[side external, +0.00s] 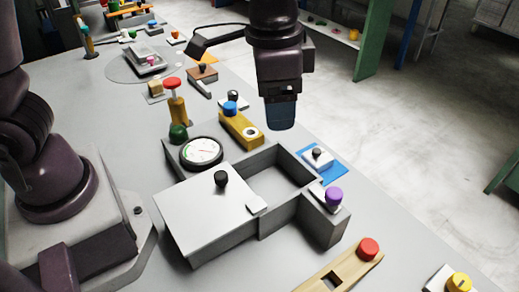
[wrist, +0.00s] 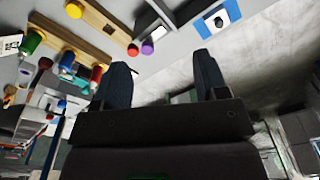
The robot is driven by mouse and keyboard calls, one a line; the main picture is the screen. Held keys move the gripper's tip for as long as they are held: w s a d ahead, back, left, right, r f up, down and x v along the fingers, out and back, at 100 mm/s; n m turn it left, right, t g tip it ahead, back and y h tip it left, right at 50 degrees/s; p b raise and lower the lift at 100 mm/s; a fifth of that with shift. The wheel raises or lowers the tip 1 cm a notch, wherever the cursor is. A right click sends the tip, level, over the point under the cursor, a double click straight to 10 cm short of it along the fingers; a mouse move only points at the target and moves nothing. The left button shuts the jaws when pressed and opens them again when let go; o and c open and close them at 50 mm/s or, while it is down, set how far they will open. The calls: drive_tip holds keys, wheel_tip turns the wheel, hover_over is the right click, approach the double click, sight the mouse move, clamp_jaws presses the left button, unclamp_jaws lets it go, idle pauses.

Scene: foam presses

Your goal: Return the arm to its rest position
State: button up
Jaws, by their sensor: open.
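My gripper (side external: 281,114) hangs above the table in the side external view, pointing down, behind the grey box with the gauge. Its fingers are apart with nothing between them in the wrist view (wrist: 163,85). The gripper touches nothing that I can see. The wrist view looks across the table at a tilt, with the floor to the right.
Below stands a grey box (side external: 275,158) with a white lid (side external: 205,208), a round gauge (side external: 201,152) and a purple knob (side external: 333,196). A yellow block with a blue knob (side external: 230,108) is near the gripper. A red-knobbed post (side external: 178,105) rises at left. Open floor lies right.

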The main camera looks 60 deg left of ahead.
drive_tip(key=s+a+r+n+t, duration=0.2)
drive_tip(key=s+a+r+n, duration=0.1)
drive_tip(key=s+a, duration=0.3)
drive_tip(key=s+a+r+n+t, duration=0.2)
drive_tip(key=s+a+r+n, duration=0.1)
drive_tip(key=s+a, duration=0.4)
drive_tip(key=shift+s+a+r+t, duration=0.25)
drive_tip(key=shift+a+r, duration=0.2)
drive_tip(key=shift+a, duration=0.4)
